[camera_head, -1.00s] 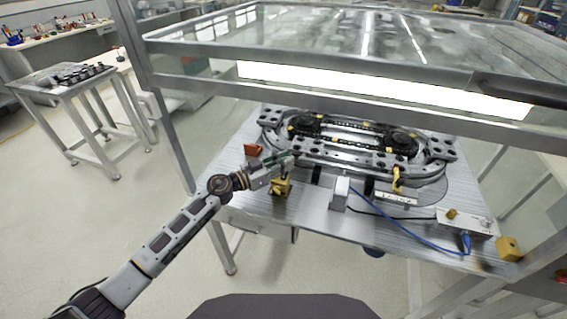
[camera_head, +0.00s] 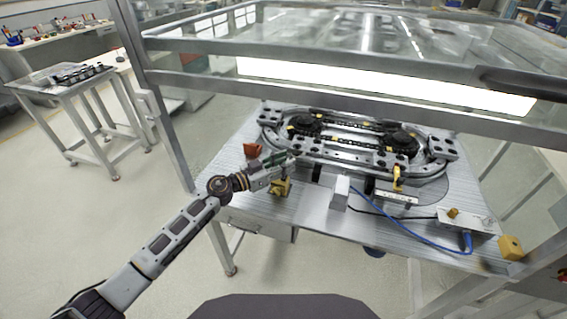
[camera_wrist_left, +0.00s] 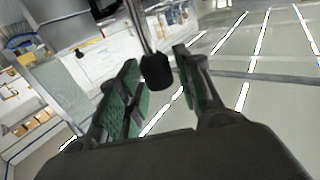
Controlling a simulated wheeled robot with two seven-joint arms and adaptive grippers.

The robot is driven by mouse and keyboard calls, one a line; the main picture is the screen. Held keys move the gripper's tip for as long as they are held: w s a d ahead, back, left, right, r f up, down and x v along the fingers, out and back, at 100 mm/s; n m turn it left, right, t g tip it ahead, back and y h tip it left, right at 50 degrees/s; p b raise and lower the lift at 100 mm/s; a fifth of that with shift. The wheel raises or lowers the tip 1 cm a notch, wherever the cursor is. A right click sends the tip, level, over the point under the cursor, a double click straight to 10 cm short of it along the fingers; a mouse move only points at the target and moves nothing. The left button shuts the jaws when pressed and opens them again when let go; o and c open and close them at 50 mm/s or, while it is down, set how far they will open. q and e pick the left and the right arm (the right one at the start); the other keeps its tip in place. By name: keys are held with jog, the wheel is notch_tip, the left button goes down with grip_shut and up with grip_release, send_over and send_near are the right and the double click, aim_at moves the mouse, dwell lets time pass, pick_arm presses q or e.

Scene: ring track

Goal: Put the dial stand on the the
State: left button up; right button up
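My left gripper (camera_head: 280,160) is above the left front part of the metal table (camera_head: 315,215). Its two green-padded fingers are apart in the left wrist view (camera_wrist_left: 155,85). A black, rounded end on a metal rod (camera_wrist_left: 156,72) shows between the fingers there; I cannot tell whether it lies in the gap or beyond it. A yellow block-like piece (camera_head: 281,187) stands just below the gripper, and an orange-red piece (camera_head: 252,151) lies behind the wrist. I cannot tell which thing is the dial stand. My right gripper is not in view.
The oval ring track (camera_head: 350,165) fills the table's back. A metal-framed glass cover (camera_head: 330,95) hangs above. A side table (camera_head: 55,80) stands left.

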pick_arm(q)
jog(key=shift+a, duration=0.1)
dwell(0.4)
jog(key=shift+v, duration=5.95)
